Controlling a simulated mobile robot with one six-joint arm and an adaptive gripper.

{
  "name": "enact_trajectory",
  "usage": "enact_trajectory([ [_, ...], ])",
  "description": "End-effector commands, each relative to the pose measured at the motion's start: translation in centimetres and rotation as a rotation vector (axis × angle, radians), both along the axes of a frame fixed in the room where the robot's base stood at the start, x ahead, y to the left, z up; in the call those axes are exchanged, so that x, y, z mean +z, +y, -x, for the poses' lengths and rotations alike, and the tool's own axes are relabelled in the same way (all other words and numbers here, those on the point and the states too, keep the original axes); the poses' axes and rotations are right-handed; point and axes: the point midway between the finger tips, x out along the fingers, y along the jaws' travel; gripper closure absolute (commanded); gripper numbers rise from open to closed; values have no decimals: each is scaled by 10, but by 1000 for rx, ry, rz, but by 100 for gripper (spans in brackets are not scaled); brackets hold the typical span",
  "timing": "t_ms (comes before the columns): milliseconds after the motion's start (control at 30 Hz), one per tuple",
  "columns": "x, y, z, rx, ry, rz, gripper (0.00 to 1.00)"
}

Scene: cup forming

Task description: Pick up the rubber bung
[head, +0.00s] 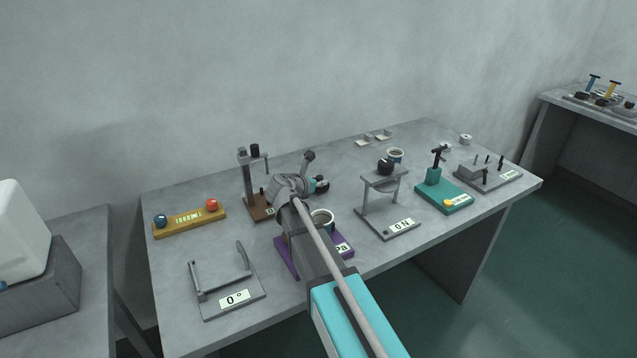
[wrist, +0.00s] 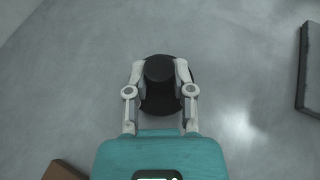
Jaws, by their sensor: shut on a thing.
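The rubber bung (wrist: 160,70) is black and round, with a narrower top above a wider dark part. In the wrist view it sits between the two fingers of my gripper (wrist: 160,88), which are shut on it from left and right. In the head view my gripper (head: 318,186) is over the middle of the bench, behind the purple stand.
On the grey bench (head: 365,157) stand a brown press stand (head: 249,180) and a yellow bar (head: 188,221) left of my gripper. A grey frame (head: 383,200) with a black knob and a teal stand (head: 444,193) are to the right. My arm partly hides the purple stand (head: 340,246).

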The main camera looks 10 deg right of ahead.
Motion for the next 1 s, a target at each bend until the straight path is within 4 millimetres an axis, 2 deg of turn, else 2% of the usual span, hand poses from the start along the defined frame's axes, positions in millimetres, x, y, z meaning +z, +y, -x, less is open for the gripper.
enact_trajectory([
  [433,33,0,0,0,0,0,100],
  [967,95,0,53,-1,0,0,100],
  [1000,98,0,63,-1,0,0,100],
])
